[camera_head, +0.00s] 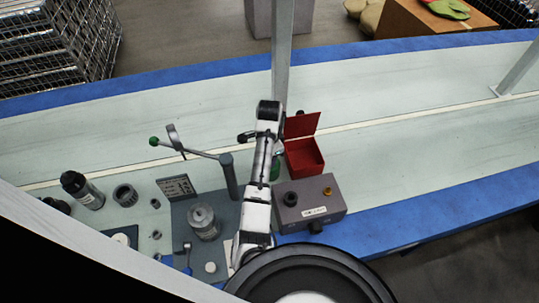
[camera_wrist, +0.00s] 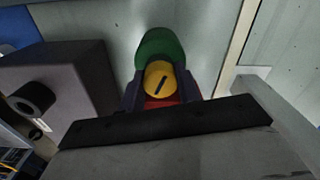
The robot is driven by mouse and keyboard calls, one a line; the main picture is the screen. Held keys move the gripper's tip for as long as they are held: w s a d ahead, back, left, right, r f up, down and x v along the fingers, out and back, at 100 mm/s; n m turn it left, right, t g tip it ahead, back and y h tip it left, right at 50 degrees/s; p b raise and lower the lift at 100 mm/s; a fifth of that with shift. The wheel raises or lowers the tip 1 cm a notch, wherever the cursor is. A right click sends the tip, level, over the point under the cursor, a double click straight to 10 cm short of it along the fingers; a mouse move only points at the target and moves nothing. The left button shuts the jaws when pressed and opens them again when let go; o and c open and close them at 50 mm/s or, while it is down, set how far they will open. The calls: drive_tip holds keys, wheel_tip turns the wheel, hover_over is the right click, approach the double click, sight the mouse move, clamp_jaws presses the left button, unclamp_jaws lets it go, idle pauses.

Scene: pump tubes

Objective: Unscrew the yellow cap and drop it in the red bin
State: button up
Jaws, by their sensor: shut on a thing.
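A yellow cap (camera_wrist: 158,80) with a dark slot across its top sits between the two dark fingers of my gripper (camera_wrist: 160,88), which is shut on it. A green rounded piece (camera_wrist: 160,47) shows just beyond the cap. A red patch (camera_wrist: 168,101) shows on its near side; I cannot tell if it is part of the bin. I cannot tell whether the cap is still joined to anything below. In the head view my arm hides the gripper and cap. The red bin (camera_head: 318,160) stands right of my arm, lid raised, with a green piece (camera_head: 276,166) beside it.
A grey box (camera_head: 318,212) with a black knob and a yellow knob stands in front of the bin, and at left in the wrist view (camera_wrist: 85,75). A post (camera_head: 281,60) rises behind. Bottles, rings and a lever stand (camera_head: 229,178) crowd the left. Table right is clear.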

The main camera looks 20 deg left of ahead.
drive_tip(key=shift+n, duration=1.7)
drive_tip(key=o, duration=0.8)
